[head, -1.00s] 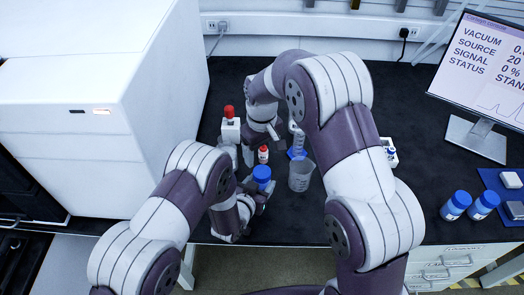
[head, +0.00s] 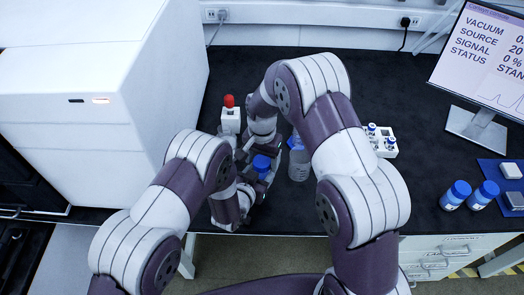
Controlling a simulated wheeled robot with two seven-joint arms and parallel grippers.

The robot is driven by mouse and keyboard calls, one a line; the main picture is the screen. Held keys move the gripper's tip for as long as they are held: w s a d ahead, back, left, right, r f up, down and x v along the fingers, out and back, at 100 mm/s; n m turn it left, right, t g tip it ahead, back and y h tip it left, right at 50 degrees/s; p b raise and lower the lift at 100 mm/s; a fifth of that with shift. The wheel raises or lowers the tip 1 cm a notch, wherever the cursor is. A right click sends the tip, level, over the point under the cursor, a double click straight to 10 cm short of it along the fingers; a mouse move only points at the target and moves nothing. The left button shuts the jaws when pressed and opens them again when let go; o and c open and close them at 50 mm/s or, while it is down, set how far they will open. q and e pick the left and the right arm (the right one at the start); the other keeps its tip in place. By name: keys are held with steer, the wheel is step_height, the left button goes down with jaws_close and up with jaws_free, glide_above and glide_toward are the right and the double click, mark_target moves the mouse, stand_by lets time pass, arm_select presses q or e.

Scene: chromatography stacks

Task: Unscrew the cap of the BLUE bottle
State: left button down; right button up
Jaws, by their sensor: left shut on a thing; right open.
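The blue-capped bottle (head: 261,164) stands near the front of the black bench, held low down by my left gripper (head: 254,180), which is shut on it. The blue cap is on top and seen from above. My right gripper (head: 262,150) is just behind the cap, open. Its fingers are small and partly hidden by my arm links, so whether they straddle the cap cannot be told.
A white vial rack (head: 383,141) and two blue-capped bottles (head: 455,195) are at right. A large white instrument (head: 95,100) fills the left.

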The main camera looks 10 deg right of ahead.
steer(key=c, duration=1.1)
steer(key=n, duration=0.4)
steer(key=shift+n, duration=0.3)
steer(key=n, duration=0.5)
steer(key=shift+r, duration=0.2)
steer(key=shift+r, duration=0.9)
